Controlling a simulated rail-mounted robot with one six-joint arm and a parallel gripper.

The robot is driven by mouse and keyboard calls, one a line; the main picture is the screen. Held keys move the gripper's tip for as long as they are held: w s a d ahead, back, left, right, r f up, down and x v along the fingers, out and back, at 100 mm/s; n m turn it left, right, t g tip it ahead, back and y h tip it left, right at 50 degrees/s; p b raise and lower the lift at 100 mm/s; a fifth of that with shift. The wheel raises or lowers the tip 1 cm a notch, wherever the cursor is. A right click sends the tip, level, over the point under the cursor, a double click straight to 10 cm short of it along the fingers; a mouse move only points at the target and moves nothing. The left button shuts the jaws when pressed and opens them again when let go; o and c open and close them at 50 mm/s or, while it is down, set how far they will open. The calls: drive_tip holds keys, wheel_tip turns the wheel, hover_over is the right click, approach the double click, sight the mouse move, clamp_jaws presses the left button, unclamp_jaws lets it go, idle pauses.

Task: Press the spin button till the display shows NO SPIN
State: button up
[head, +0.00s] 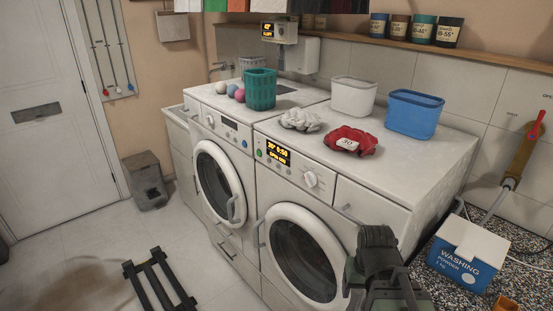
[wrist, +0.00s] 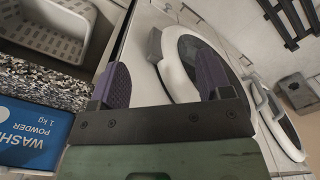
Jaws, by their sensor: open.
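The front washing machine (head: 374,191) has a lit amber display (head: 278,153) on its control panel. Its top line looks like 20° 0:50; the smaller line below is too small to read surely. I cannot tell which button is for spin. My gripper (wrist: 163,78) is open and empty in the wrist view, its purple-grey fingers spread before the machine's round door. In the head view my arm is low, right of that door, apart from the panel.
A second washing machine (head: 218,145) stands to the left. On top are a red cloth bundle (head: 350,140), whitish cloth (head: 301,120), a white bin (head: 353,97), a blue bin (head: 414,114) and a green basket (head: 260,90). A washing powder box (head: 466,255) stands at right. A dark rack lies on the floor.

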drive_tip(key=shift+c, duration=0.2)
